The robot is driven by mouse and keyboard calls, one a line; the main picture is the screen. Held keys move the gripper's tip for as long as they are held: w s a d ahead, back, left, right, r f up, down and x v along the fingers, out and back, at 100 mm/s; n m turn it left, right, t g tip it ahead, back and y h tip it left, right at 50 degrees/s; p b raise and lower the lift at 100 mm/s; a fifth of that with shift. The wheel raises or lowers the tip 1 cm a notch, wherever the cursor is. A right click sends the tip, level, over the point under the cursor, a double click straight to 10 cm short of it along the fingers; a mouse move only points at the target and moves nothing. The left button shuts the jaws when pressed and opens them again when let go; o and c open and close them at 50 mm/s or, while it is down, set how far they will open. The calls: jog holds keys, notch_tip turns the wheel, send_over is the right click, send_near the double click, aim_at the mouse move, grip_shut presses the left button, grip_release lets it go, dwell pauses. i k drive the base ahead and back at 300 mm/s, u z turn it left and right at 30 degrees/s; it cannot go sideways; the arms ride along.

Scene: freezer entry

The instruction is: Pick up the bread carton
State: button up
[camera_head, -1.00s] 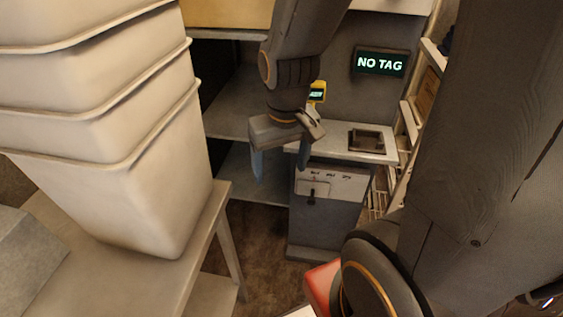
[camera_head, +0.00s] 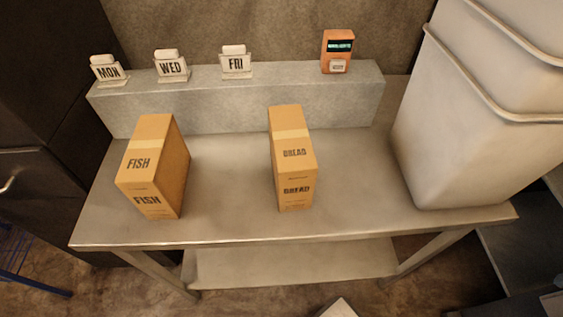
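The bread carton (camera_head: 293,165) is a tall tan box with a pale tape strip and the word BREAD on its top and front. It stands near the middle of the metal table (camera_head: 230,205), apart from other things. A similar carton marked FISH (camera_head: 153,168) stands to its left with a clear gap between them. My gripper is not in the current view, so its state is hidden.
A grey ledge (camera_head: 200,103) along the table's back bears day signs MON, WED and FRI and an orange device (camera_head: 338,52). Stacked pale bins (camera_head: 465,130) stand at the table's right end. The table's front strip is clear.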

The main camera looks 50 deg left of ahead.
aim_at(296, 167)
jog(key=k, duration=0.85)
jog(key=z, duration=0.8)
jog(key=i, duration=0.85)
jog(key=u, duration=3.25)
jog(key=i, duration=0.5)
jog(key=u, duration=0.5)
jog(key=k, duration=0.45)
jog(key=z, duration=0.85)
jog(key=i, duration=0.15)
jog(key=u, duration=0.4)
